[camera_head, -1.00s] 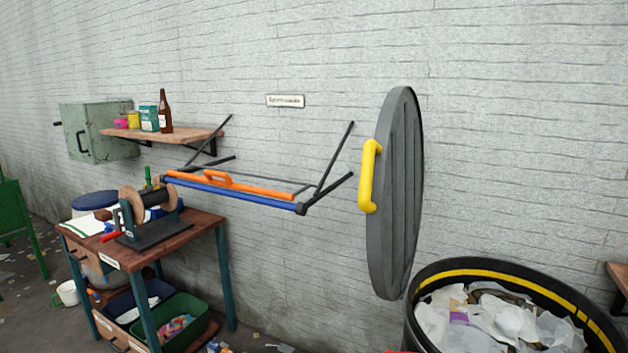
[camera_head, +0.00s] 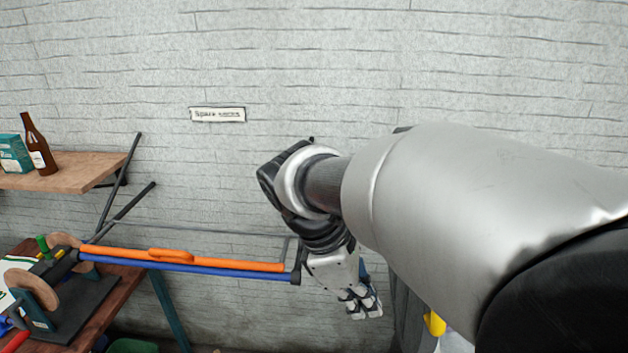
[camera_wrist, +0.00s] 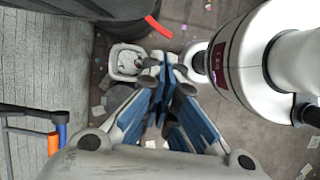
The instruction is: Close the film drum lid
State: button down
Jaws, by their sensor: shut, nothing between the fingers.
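My gripper (camera_head: 363,304) points down in front of the wall, left of the lid, with its fingers shut and empty. Its blue-padded fingers (camera_wrist: 165,72) come together in the wrist view. The film drum lid (camera_head: 406,315) shows only as a narrow grey strip below my arm. A bit of its yellow handle (camera_head: 434,323) shows beside the strip. My arm hides the rest of the lid, so its tilt cannot be told. The drum is almost wholly hidden; a pale patch (camera_head: 457,343) by the handle may be its film.
A frame with an orange bar (camera_head: 215,262) and a blue bar (camera_head: 195,270) juts out close left of my gripper. A wooden shelf (camera_head: 75,170) with a bottle (camera_head: 38,145) and a workbench (camera_head: 115,300) stand left. A white bin (camera_wrist: 126,62) is on the floor.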

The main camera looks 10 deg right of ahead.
jog(key=d+f+n, duration=0.1)
jog(key=d+f, duration=0.4)
jog(key=d, duration=0.3)
jog(key=shift+s+f+n+h, duration=0.15)
jog(key=shift+f+n+h, duration=0.1)
jog(key=shift+n+h, duration=0.05)
jog(key=shift+d, duration=0.1)
dwell(0.4)
